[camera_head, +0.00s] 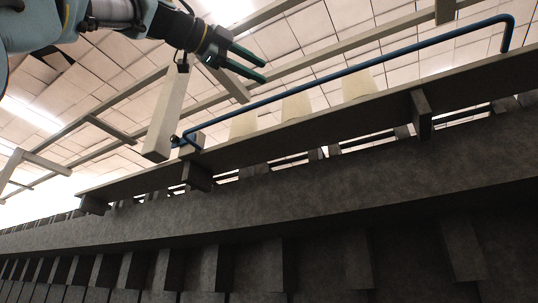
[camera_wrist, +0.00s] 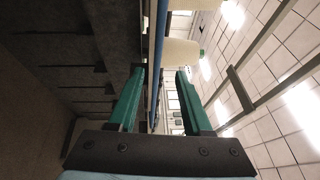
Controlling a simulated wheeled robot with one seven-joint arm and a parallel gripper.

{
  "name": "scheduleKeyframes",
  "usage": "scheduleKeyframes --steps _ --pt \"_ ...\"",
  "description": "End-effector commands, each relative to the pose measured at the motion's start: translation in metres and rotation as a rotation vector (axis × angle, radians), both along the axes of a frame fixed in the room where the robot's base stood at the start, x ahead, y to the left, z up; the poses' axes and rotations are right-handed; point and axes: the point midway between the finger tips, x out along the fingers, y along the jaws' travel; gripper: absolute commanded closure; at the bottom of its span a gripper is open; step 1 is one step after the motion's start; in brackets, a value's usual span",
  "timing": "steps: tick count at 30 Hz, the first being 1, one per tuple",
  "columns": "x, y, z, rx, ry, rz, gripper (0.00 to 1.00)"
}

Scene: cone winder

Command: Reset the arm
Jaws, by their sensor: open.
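My gripper (camera_head: 247,63) is at the top of the head view, above and to the left of the shelf with the cones. In the wrist view my gripper (camera_wrist: 158,80) also shows open and empty. My arm comes in from the top left corner. Several pale yarn cones (camera_head: 297,106) stand in a row on the shelf, behind the blue rail. In the wrist view a pale cone (camera_wrist: 180,53) shows beyond the fingertips, apart from them.
A blue rail (camera_head: 365,66) runs along the shelf (camera_head: 290,134) in front of the cones. A pale upright post (camera_head: 166,115) hangs below my wrist. The dark machine frame (camera_head: 250,205) fills the lower head view. Open space lies left of my gripper under the ceiling.

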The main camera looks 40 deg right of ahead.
Motion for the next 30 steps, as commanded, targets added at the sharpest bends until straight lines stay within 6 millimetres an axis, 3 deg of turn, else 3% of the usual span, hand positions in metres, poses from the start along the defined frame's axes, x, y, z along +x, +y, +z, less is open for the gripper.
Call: scheduleKeyframes --steps 5,23,26,30 --pt "0.0 0.008 0.0 -0.001 -0.001 0.0 0.5" --pt "0.003 0.006 -0.002 0.003 0.008 0.003 0.5" --pt "0.022 -0.002 -0.012 0.031 0.065 0.035 0.5" --pt "0.086 -0.024 -0.05 0.109 0.257 0.146 0.5"
